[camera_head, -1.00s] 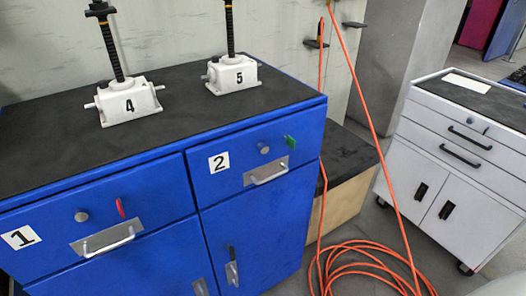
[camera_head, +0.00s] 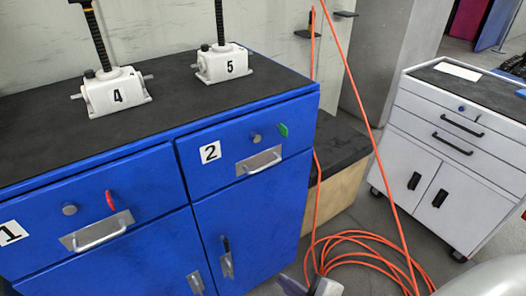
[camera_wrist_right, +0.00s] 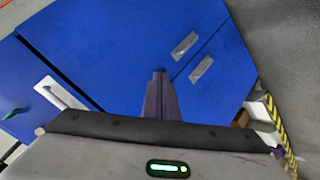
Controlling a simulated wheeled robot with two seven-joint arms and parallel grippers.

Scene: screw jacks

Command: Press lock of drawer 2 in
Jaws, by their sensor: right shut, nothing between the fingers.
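Drawer 2 (camera_head: 221,171) is shut in the upper right of the blue cabinet, with a "2" label (camera_head: 210,152). Its small round grey lock (camera_head: 256,138) sits above the bar handle (camera_head: 262,163), beside a green tab (camera_head: 283,129). I cannot tell how far the lock stands out. My right gripper (camera_head: 290,284) is at the bottom edge, low in front of the cabinet and apart from the lock. In the right wrist view its fingers (camera_wrist_right: 160,76) are shut and empty before the blue front; the green tab (camera_wrist_right: 12,114) shows at left. My left gripper is not in view.
Drawer 1 (camera_head: 150,185) has a red tab (camera_head: 110,199). White screw jacks 4 (camera_head: 116,92) and 5 (camera_head: 222,64) stand on the cabinet top. An orange hose (camera_head: 355,240) lies coiled on the floor; a white tool cabinet (camera_head: 440,150) stands at right.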

